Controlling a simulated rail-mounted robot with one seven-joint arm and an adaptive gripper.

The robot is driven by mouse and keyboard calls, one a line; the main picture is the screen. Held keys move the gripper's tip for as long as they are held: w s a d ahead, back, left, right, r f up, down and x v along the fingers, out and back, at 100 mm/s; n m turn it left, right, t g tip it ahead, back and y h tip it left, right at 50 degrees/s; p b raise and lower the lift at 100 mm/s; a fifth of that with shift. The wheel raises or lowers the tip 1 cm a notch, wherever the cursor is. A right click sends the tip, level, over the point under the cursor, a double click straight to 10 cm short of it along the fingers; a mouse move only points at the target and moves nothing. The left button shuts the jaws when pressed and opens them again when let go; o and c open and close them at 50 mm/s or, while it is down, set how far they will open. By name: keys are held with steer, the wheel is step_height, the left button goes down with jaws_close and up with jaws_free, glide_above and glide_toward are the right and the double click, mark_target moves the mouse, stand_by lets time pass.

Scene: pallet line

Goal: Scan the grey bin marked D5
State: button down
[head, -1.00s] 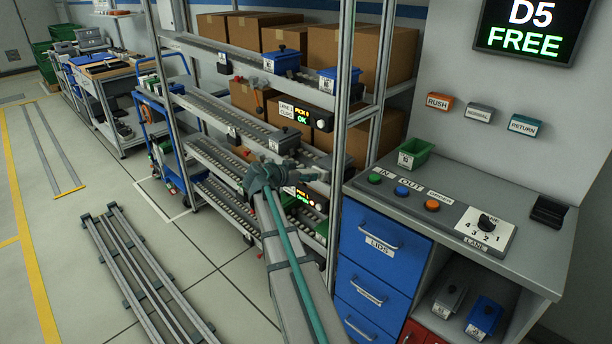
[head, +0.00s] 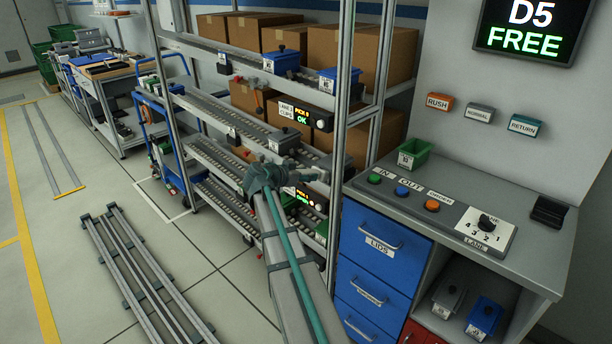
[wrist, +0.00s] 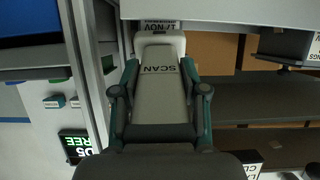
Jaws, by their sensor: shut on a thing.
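My gripper (head: 290,176) is in front of the flow rack in the head view. In the wrist view, its two teal fingers (wrist: 160,98) are shut on a light grey scanner (wrist: 158,85) marked SCAN. The scanner's far end is close to a small label reading 17 NOV, at the edge of a pale grey surface (wrist: 220,10). A grey bin (head: 284,139) stands on the rack just above my gripper in the head view; its label is too small to read. Another grey bin (head: 449,298) sits under the counter. I cannot tell which bin is D5.
A wall screen (head: 527,28) reads D5 FREE. Rack posts (head: 345,90) stand close to my arm. Right of the rack is a counter (head: 540,225) with buttons, a lane dial and a green bin (head: 414,153). Rails (head: 150,270) lie on the floor at left.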

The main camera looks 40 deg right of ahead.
steer(key=shift+a, duration=0.15)
steer(key=v, duration=0.7)
steer(key=shift+a+r+b, duration=0.3)
steer(key=shift+b, duration=0.15)
